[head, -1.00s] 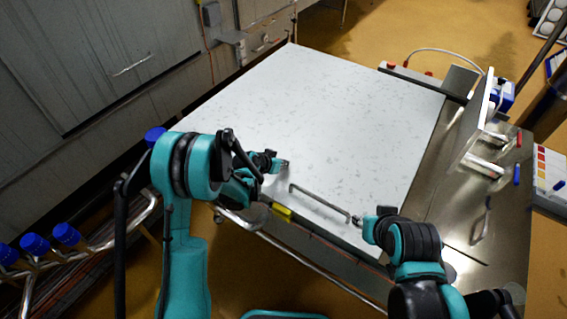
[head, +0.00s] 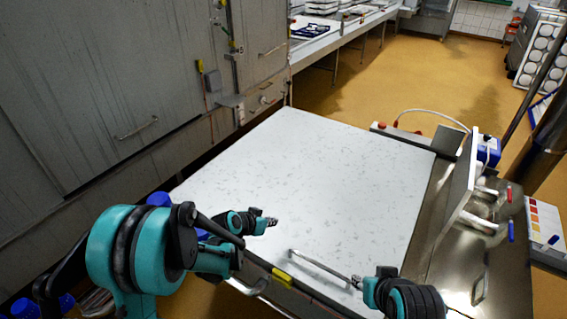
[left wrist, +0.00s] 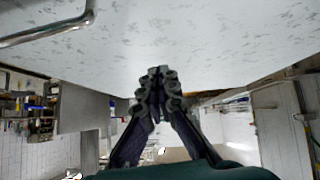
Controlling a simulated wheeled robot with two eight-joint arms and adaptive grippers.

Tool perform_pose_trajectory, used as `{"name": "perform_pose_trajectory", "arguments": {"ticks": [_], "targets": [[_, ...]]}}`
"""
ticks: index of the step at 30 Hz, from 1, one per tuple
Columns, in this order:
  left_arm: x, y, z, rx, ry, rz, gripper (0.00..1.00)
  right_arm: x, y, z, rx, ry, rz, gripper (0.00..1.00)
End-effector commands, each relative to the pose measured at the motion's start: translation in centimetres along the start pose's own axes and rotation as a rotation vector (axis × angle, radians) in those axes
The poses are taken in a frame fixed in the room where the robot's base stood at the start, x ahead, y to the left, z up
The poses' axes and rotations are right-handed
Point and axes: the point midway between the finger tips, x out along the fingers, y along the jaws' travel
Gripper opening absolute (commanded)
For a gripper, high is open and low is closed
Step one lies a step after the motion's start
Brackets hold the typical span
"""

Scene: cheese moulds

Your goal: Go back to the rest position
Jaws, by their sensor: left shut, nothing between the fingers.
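My left gripper (head: 271,221) is over the near left part of the white speckled table top (head: 310,180). Its fingers are together and empty, and they also show shut in the left wrist view (left wrist: 158,78). My right arm comes in at the lower right, with its end (head: 357,281) by the right end of a bent metal bar (head: 318,264) at the table's near edge. I cannot tell whether its fingers touch or hold the bar.
A steel side bench (head: 452,262) with an upright plate (head: 459,191) lies right of the table. Grey cabinets (head: 110,90) stand at the left. Blue-capped bottles (head: 158,199) are near my left arm.

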Motion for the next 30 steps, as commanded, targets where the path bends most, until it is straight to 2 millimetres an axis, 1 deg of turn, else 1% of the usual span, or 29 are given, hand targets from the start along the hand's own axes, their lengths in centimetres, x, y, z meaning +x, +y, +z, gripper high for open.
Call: {"name": "perform_pose_trajectory", "arguments": {"ticks": [3,5,8,11,12,16,18,20,21,24,27,30], "targets": [[-0.1,0.0,0.0,-0.001,-0.001,-0.001,0.00,0.0,0.0,0.0,0.000,0.000,0.000,0.36],[-0.6,0.0,-0.1,-0.005,-0.004,-0.005,0.00,0.1,0.0,0.1,0.000,0.000,0.000,0.36],[-2.5,0.2,-0.4,-0.023,-0.019,-0.024,0.00,0.2,0.0,0.2,0.000,0.000,0.000,0.36],[-5.8,0.6,-0.6,-0.055,-0.045,-0.056,0.00,0.5,0.0,0.4,0.000,0.000,0.000,0.36],[-7.3,0.8,-0.5,-0.071,-0.056,-0.072,0.00,0.6,0.0,0.4,0.000,0.000,0.000,0.36],[-12.2,1.6,0.4,-0.121,-0.091,-0.129,0.00,1.0,0.0,0.7,0.000,0.000,0.000,0.36],[-14.7,2.0,1.2,-0.150,-0.106,-0.161,0.00,1.1,0.0,0.8,0.000,0.000,0.000,0.36],[-16.7,2.4,2.2,-0.172,-0.119,-0.189,0.00,1.3,0.0,0.9,0.000,0.000,0.000,0.36],[-18.0,2.7,2.9,-0.188,-0.126,-0.208,0.00,1.4,0.0,1.0,0.000,0.000,0.000,0.36],[-21.1,3.4,4.9,-0.227,-0.142,-0.257,0.00,1.7,0.0,1.2,0.000,0.000,0.000,0.36],[-23.7,3.9,7.2,-0.264,-0.155,-0.305,0.00,1.9,0.0,1.4,0.000,0.000,0.000,0.36],[-25.6,4.3,9.3,-0.294,-0.164,-0.346,0.00,2.1,0.0,1.5,0.000,0.000,0.000,0.36]]}}
